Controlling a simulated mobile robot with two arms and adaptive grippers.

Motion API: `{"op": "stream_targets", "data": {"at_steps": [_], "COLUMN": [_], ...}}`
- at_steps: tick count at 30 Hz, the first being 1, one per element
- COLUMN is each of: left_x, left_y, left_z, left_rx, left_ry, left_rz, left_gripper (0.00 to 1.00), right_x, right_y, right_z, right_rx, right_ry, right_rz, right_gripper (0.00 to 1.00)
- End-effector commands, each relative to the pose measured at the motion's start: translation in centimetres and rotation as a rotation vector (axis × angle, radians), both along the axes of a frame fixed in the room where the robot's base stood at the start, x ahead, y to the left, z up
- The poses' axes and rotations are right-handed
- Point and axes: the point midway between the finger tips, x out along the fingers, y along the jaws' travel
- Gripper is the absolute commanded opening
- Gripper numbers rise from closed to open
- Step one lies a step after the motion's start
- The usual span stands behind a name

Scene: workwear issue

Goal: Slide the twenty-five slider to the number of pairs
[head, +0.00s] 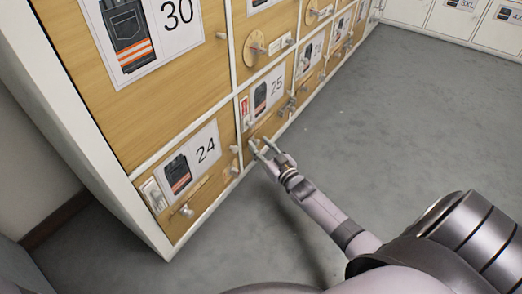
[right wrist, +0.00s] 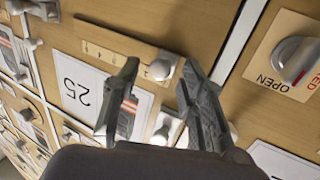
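The twenty-five panel (head: 262,112) is a wooden front with a 25 label and a picture of work trousers. The label (right wrist: 78,88) is upside down in the right wrist view. The slider's pale round knob (right wrist: 162,68) is at the right end of its scale strip (right wrist: 104,52) in that view; the printed marks are too small to read. My right gripper (head: 260,146) is at the lower part of the panel. In the right wrist view, its fingers (right wrist: 159,68) are open, one on each side of the knob; contact cannot be told. My left gripper is not in view.
The twenty-four panel (head: 200,165) is to the left, with its own knobs, and the thirty panel (head: 165,45) is above. A dial (right wrist: 297,60) marked OPEN is beyond a white divider in the right wrist view. The grey floor (head: 400,120) is clear to the right.

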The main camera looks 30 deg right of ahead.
Motion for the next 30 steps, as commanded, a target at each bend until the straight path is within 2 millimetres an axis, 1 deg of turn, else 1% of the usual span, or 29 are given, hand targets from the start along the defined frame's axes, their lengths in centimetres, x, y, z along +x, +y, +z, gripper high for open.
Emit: {"op": "stream_targets", "data": {"at_steps": [8,11,25,30], "left_x": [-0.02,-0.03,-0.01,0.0], "left_y": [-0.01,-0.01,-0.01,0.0], "left_z": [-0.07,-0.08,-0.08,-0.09], "left_rx": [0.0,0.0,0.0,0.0], "left_ry": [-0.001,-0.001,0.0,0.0], "left_rz": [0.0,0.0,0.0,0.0], "left_gripper": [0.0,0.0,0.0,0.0], "right_x": [0.18,0.18,0.16,0.15], "right_y": [-0.01,-0.01,0.0,0.0], "right_z": [0.03,0.03,0.01,0.01], "right_rx": [0.0,0.0,0.0,0.0], "right_ry": [0.001,0.0,0.0,0.0], "right_rz": [0.0,0.0,0.0,0.0], "right_gripper": [0.38,0.32,0.01,0.0]}}
